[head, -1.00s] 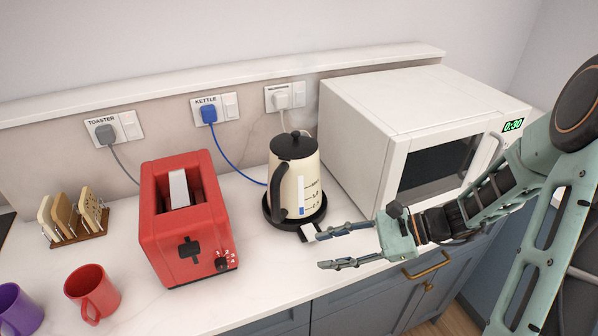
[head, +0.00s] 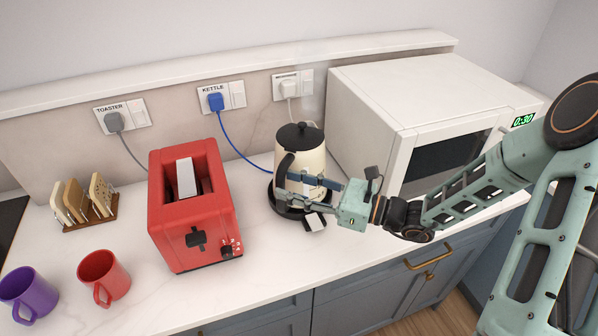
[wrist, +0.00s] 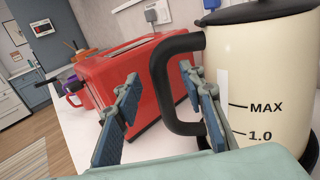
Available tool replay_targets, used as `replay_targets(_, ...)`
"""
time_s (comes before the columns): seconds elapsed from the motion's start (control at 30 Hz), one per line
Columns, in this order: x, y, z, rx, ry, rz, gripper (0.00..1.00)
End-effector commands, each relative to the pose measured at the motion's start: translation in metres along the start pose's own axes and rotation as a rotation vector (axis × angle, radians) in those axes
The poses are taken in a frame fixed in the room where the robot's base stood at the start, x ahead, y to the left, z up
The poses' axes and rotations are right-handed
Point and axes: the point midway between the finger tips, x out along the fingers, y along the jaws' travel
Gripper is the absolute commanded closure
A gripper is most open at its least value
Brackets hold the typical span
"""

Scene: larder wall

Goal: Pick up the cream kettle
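The cream kettle (head: 313,158) has a black lid and a black handle. It stands upright on its black base (head: 285,211) on the counter, between the toaster and the microwave. My gripper (head: 302,187) is at the kettle's front. In the wrist view the kettle (wrist: 265,75) fills the right side, and its handle (wrist: 160,90) lies just beyond and between the open fingers of my gripper (wrist: 155,110). The right finger is close to the kettle's body; I cannot tell whether it touches.
A red toaster (head: 195,215) stands left of the kettle and a white microwave (head: 400,90) right of it. A blue cord runs from the kettle plug (head: 216,102). Red (head: 104,275) and purple (head: 28,292) mugs and a toast rack (head: 85,203) are further left.

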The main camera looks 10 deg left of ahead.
Motion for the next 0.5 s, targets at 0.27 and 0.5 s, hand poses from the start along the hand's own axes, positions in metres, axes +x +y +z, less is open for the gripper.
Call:
replay_targets(0.27, 0.032, 0.002, -0.001, 0.001, 0.0, 0.001, 0.63)
replay_targets(0.5, 0.032, 0.001, -0.002, 0.0, 0.001, 0.0, 0.65)
